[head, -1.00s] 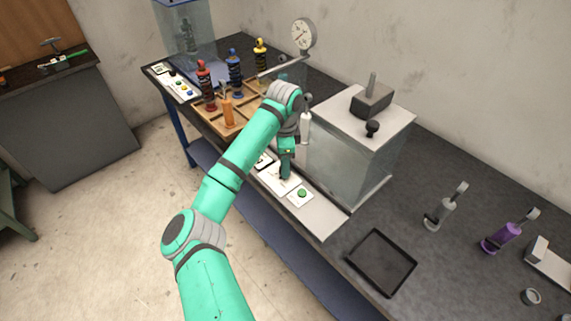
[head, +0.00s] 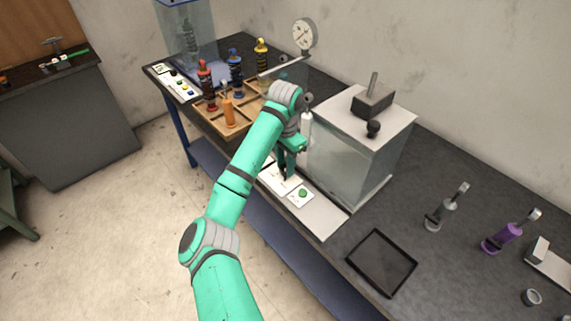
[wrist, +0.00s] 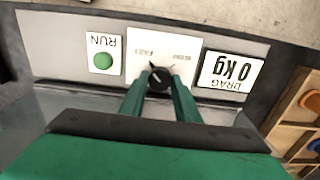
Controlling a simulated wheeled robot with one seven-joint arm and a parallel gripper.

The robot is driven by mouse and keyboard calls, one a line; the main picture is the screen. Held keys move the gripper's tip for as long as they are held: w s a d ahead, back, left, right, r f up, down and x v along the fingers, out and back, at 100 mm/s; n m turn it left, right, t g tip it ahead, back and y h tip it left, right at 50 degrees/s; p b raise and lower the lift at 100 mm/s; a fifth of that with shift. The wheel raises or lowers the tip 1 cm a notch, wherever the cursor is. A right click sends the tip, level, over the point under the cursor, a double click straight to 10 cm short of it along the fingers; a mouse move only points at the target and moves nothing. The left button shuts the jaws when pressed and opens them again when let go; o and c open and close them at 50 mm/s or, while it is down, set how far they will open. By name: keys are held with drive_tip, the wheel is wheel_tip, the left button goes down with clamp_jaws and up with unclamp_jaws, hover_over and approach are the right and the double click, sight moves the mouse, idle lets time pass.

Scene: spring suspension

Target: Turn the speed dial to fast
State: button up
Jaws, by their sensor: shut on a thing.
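The speed dial is a small black knob (wrist: 159,79) on a white plate (wrist: 160,45) in the wrist view. The plate has upside-down labels, one at its left that looks like FAST and a fainter one at its right. My gripper (wrist: 161,76) is shut on the dial, with one green finger on each side. A pale mark shows on the knob, but I cannot clearly tell its setting. In the head view my gripper (head: 289,174) reaches down to the panel and hides the dial.
A green RUN button (wrist: 103,61) is left of the dial and a DRAG display (wrist: 225,70) reading 0 kg is right of it. A clear tank (head: 345,150) stands behind the panel. A wooden tray (head: 237,127) holds coloured dampers. A black tray (head: 381,263) lies to the right.

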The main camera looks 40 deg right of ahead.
sight(285, 168)
idle(0.4)
drive_tip(key=o, duration=1)
drive_tip(key=shift+o, duration=0.2)
wheel_tip(285, 168, up, 11)
drive_tip(key=shift+f, duration=0.15)
